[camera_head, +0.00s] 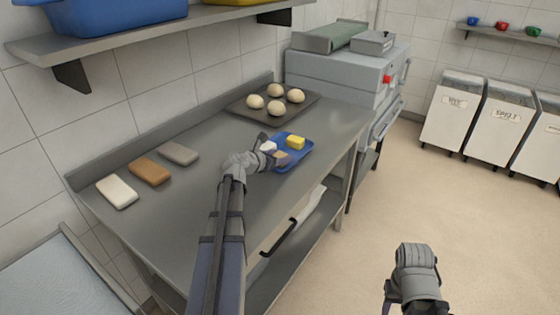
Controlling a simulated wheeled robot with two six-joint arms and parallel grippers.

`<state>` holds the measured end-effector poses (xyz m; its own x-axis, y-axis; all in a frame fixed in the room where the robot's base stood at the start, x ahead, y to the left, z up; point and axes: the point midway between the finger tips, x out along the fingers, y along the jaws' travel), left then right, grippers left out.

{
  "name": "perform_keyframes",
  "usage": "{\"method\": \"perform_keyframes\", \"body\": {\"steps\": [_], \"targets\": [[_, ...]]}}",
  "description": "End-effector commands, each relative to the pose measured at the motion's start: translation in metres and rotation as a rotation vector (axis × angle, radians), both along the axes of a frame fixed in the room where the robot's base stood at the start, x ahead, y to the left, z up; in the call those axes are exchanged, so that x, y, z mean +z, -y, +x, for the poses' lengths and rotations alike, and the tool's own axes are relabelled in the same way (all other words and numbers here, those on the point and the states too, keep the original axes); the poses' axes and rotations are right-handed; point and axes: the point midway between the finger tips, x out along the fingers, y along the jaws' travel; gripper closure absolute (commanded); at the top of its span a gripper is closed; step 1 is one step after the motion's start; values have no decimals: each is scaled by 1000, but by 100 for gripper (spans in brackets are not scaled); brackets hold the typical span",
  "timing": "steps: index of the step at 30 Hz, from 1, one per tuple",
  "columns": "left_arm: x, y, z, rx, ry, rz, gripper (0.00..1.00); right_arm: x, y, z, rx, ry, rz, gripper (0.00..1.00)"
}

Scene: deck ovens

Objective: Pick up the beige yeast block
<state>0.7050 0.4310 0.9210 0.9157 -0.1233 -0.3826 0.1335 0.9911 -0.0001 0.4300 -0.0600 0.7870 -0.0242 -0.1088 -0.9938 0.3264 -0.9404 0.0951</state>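A small blue tray (306,158) lies on the steel counter. In it are a yellow block (296,142), a whitish block (268,147) and a small tan-beige block (282,157), partly hidden by my gripper. My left gripper (271,147) is over the tray's left side. Its fingers look spread, close to the whitish and beige blocks; whether they touch either cannot be told. My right gripper (412,300) is away from the counter, above the floor at the bottom right. Its fingertips are not clear.
A cream (117,191), a brown (149,171) and a grey slab (178,153) lie along the counter's left. A dark baking tray (236,108) with several dough balls stands behind the blue tray, near the oven (340,72). A shelf (160,29) overhangs the back left.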

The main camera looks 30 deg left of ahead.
Motion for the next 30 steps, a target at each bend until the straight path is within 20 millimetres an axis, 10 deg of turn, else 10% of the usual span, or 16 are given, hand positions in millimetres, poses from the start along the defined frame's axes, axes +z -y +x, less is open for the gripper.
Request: {"method": "perform_keyframes", "body": {"steps": [17, 30], "targets": [[0, 0, 0, 0, 0, 0, 100, 0, 0, 0, 0, 0, 0, 50], [8, 0, 0, 0, 0, 0, 100, 8, 0, 0, 0, 0, 0, 50]]}}
